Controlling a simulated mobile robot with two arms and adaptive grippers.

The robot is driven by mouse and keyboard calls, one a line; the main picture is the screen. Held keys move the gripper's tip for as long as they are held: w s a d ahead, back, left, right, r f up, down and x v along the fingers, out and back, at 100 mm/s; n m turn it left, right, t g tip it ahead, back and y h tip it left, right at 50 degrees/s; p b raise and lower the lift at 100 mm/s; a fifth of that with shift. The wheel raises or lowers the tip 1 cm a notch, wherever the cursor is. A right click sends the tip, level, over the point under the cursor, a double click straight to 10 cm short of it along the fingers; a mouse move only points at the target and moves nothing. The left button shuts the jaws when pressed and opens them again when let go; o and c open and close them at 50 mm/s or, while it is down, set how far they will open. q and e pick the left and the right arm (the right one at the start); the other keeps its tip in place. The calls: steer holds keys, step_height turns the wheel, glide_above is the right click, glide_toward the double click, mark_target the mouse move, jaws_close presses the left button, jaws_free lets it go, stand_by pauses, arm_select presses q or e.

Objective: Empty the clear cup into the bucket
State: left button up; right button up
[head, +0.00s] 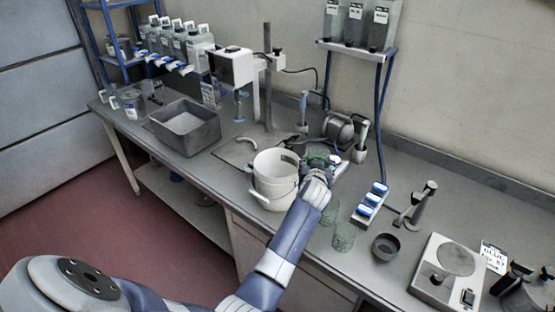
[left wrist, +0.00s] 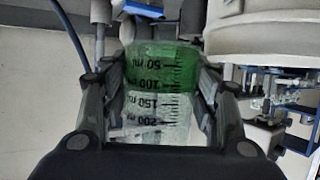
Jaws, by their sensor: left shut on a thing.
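My left gripper (head: 318,168) is shut on a clear cup (head: 320,152), just right of the white bucket (head: 273,186). In the left wrist view, the clear cup (left wrist: 158,112) sits between the two fingers of the gripper (left wrist: 160,105). Its printed scale reads upside down there, and green liquid fills the end by the 50 ml mark, to near the 100 ml mark. The bucket also shows at the upper right of the left wrist view (left wrist: 262,32), apart from the cup. The bucket's inside is only partly visible. My right gripper is not in view.
Two other clear cups (head: 343,237) stand near the bench's front edge. A rack with blue-capped items (head: 371,203), a dark round dish (head: 386,247) and a hotplate-like device (head: 448,272) stand to the right. A grey tray (head: 185,127) is left of the bucket.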

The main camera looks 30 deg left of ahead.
arm_select(q)
steer(key=shift+w+f, duration=0.1)
steer(key=shift+f, duration=0.1)
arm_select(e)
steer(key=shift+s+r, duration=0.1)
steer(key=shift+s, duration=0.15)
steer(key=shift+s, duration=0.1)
